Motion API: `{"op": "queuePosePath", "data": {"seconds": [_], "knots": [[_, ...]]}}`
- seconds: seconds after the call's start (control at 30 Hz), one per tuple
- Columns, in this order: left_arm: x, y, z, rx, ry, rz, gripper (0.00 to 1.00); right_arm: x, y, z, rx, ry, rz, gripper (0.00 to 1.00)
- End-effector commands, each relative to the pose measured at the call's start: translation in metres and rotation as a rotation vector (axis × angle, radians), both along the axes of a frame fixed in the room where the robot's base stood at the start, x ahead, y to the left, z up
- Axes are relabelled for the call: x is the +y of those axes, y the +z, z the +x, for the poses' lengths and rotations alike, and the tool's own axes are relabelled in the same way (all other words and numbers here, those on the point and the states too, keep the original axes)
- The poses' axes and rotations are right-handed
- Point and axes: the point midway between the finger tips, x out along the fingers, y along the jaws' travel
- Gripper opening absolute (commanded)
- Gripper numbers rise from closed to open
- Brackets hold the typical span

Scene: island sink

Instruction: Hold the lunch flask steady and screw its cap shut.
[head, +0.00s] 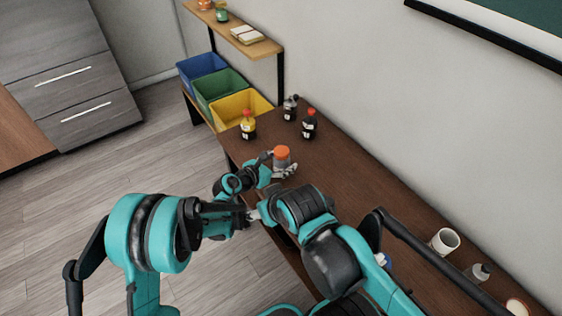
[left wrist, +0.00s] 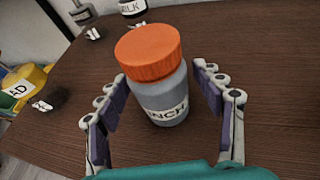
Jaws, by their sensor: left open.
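The lunch flask (head: 282,164) stands upright on the brown table, a grey body with an orange cap (head: 282,152) on top. In the left wrist view the flask (left wrist: 165,103) shows part of its label, and the orange cap (left wrist: 148,52) covers its mouth. I cannot tell how tightly the cap sits. My left gripper (left wrist: 163,110) is open, with one finger on each side of the flask body and a visible gap on both sides. My right arm is bent over the table's near edge in the head view; its gripper cannot be made out clearly there.
Bottles with dark labels or contents (head: 309,124) and a yellow one (head: 248,125) stand beyond the flask. Blue, green and yellow bins (head: 240,108) are at the table's far end under a shelf. A white cup (head: 444,241) stands at the right. The table between is clear.

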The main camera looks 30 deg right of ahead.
Motion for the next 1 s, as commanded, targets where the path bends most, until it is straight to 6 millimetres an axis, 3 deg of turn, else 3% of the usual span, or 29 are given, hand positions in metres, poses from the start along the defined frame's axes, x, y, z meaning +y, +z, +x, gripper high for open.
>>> {"op": "queuePosePath", "data": {"seconds": [0.17, 0.6, 1.0], "knots": [[0.015, 0.011, -0.004, -0.001, 0.003, 0.0, 0.67, 0.0, 0.009, 0.0, 0.0, 0.0, 0.0, 0.66], [0.091, 0.044, -0.031, 0.0, 0.002, 0.0, 0.67, 0.0, 0.029, 0.0, 0.0, 0.0, 0.0, 0.66], [0.105, 0.048, -0.037, 0.0, 0.0, 0.0, 0.67, 0.0, 0.031, 0.0, 0.0, 0.0, 0.0, 0.66]]}}
